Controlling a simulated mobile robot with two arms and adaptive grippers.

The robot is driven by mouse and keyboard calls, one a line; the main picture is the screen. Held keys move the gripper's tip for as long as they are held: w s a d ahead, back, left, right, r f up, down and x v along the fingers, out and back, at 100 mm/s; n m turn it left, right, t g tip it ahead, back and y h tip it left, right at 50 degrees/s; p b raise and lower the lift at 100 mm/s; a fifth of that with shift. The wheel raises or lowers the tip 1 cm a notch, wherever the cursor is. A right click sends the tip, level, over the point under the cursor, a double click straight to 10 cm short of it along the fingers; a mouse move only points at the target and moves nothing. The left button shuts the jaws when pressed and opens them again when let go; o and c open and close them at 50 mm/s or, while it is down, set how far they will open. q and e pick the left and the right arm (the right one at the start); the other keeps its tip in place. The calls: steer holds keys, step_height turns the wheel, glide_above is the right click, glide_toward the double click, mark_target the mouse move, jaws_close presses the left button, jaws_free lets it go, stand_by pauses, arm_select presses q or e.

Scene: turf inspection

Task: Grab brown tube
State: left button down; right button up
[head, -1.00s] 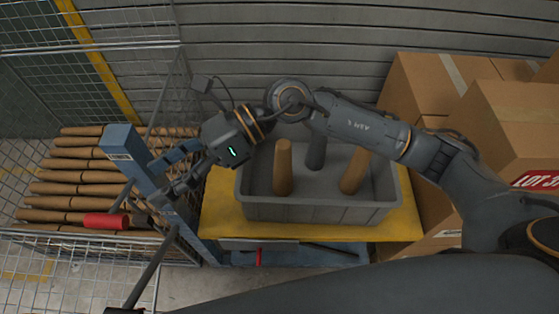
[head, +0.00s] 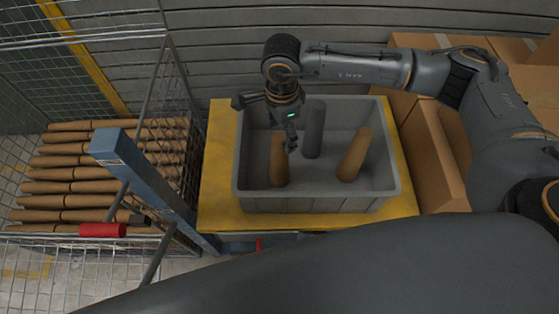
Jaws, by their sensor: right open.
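Two brown tubes stand in a grey bin (head: 318,203), both leaning slightly: one on the left (head: 278,165) and one on the right (head: 354,156). A dark grey tube (head: 314,130) stands between them, farther back. My right gripper (head: 289,146) is over the bin, pointing down, open, just beside the upper right side of the left brown tube. I cannot tell whether a finger touches that tube. Part of the left tube's top is close behind the gripper. My left gripper is out of view.
A wire cage (head: 172,75) at left holds several stacked brown tubes (head: 75,173). Cardboard boxes (head: 432,150) stand at right.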

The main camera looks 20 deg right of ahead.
mark_target(280, 147)
steer(key=shift+s+a+f+p, duration=0.15)
steer(key=shift+f+p, duration=0.2)
steer(key=shift+f, duration=1.15)
steer(key=shift+w+a+f+p, duration=0.1)
steer(key=shift+f+p, duration=0.2)
steer(key=shift+f, duration=1.15)
steer(key=c, duration=1.2)
